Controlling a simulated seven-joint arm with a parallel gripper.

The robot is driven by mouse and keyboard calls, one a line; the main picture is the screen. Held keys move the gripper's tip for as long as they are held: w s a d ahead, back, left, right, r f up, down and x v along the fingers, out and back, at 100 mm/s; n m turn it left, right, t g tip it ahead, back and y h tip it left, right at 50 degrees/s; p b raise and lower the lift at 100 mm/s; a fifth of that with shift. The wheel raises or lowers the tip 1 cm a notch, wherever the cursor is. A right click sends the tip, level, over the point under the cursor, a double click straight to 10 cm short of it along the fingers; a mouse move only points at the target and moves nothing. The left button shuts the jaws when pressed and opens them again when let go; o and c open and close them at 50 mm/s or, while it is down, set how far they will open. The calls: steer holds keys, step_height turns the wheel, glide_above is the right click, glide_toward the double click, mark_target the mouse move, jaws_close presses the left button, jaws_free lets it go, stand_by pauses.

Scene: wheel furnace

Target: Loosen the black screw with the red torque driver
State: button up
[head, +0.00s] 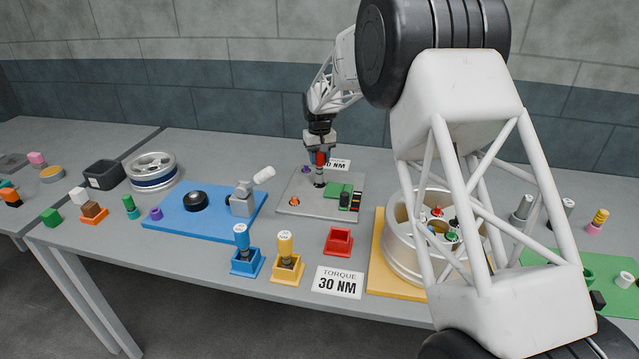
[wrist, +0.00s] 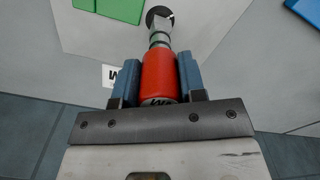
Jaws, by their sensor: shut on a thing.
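The red torque driver (head: 320,158) is upright in my gripper (head: 319,151), tip down over the grey plate (head: 291,208). In the wrist view the blue-padded fingers of my gripper (wrist: 160,82) are shut on the red handle of the driver (wrist: 160,73). The driver's metal tip meets or hangs just over a round black thing (wrist: 151,14), which may be the black screw or a dark hole. I cannot tell whether they touch. A red holder (head: 338,241) stands empty at the front. Dark screw heads also show inside the wheel, partly hidden by my arm.
The blue driver (head: 241,236) and yellow driver (head: 286,244) stand in holders near the front edge. A green block (head: 337,190) and dark parts lie on the plate's right. A silver wheel (head: 401,253) stands right on a yellow base. A blue board (head: 180,222) lies left.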

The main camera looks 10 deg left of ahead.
steer(key=shift+f, duration=0.4)
steer(key=o, duration=1.2)
steer(key=shift+c, duration=0.2)
steer(key=shift+r, duration=3.85)
